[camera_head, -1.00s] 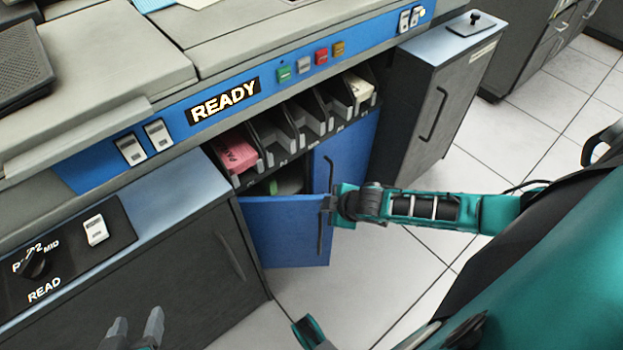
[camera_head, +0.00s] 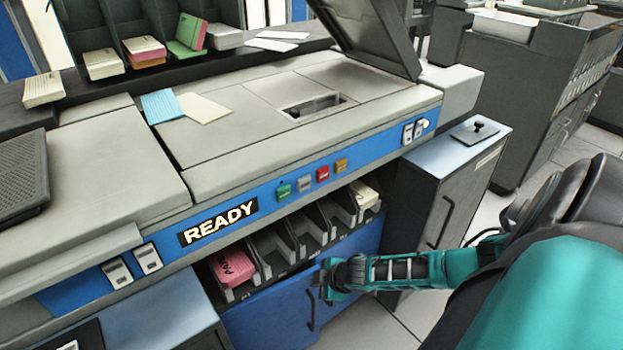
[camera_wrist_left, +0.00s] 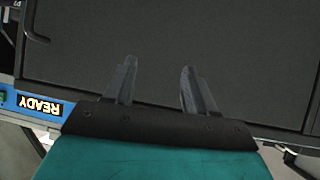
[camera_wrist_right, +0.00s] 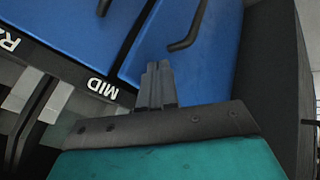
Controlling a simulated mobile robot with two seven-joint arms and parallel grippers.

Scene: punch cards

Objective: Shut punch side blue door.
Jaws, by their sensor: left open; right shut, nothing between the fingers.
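Two blue doors sit below the bin row under the READY panel. The right blue door (camera_head: 352,252) looks closed. Both show in the right wrist view with black handles (camera_wrist_right: 186,42). My right gripper (camera_head: 320,284) is shut and empty at the doors' meeting edge, in front of the handles; its fingers also show in the right wrist view (camera_wrist_right: 157,68). My left gripper (camera_wrist_left: 155,82) is open and empty before a dark grey panel (camera_wrist_left: 180,45), outside the head view.
The bin row (camera_head: 300,232) above the doors holds pink cards (camera_head: 233,267) and pale cards (camera_head: 366,195). A grey cabinet (camera_head: 447,200) stands right of the doors. Tiled floor (camera_head: 385,325) is free in front. My right arm crosses from the right.

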